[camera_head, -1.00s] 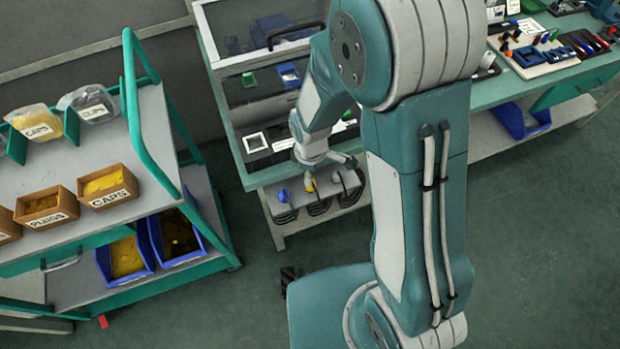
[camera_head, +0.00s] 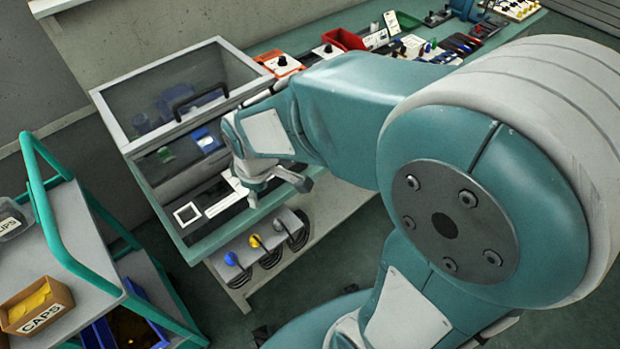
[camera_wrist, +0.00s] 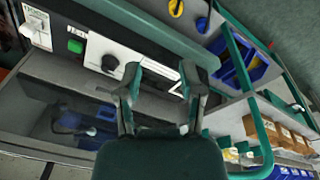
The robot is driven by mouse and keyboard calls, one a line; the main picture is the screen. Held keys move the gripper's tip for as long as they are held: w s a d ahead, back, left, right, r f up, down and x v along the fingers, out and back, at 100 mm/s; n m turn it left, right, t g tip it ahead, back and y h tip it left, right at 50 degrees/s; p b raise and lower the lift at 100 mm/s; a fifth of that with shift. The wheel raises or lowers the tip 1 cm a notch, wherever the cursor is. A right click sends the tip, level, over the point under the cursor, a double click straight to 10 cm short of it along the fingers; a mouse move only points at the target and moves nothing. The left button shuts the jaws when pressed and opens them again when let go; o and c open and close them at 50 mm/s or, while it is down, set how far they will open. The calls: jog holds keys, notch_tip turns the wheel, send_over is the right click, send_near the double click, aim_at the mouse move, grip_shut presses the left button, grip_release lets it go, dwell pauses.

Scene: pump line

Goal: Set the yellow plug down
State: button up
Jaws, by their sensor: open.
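The yellow plug (camera_head: 256,241) sits on the grey socket strip (camera_head: 272,240) along the bench's lower front, between a blue plug (camera_head: 232,259) and another dark-cabled position. In the wrist view, the yellow plug (camera_wrist: 176,9) is at the top edge, with the blue plug (camera_wrist: 203,25) to its right. My gripper (camera_head: 278,191) is open, with nothing visible between its fingers. It is above and apart from the yellow plug, near the bench's front edge. In the wrist view, my gripper's two fingers (camera_wrist: 160,82) are spread over the bench's front. How deep the plug sits cannot be told.
A clear-lidded case (camera_head: 172,92) with a black handle stands behind my gripper. A green-railed cart (camera_head: 95,240) with a caps box (camera_head: 37,306) stands at left. A red bin (camera_head: 345,40) and small parts lie on the far bench. Some floor is clear between cart and bench.

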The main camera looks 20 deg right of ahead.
jog(key=s+d+r+m+t, duration=0.4)
jog(key=s+d+r+m, duration=0.3)
jog(key=s+r+m, duration=0.3)
jog(key=v, duration=0.3)
jog(key=shift+w+r, duration=0.15)
jog(key=shift+r, duration=0.1)
dwell(0.6)
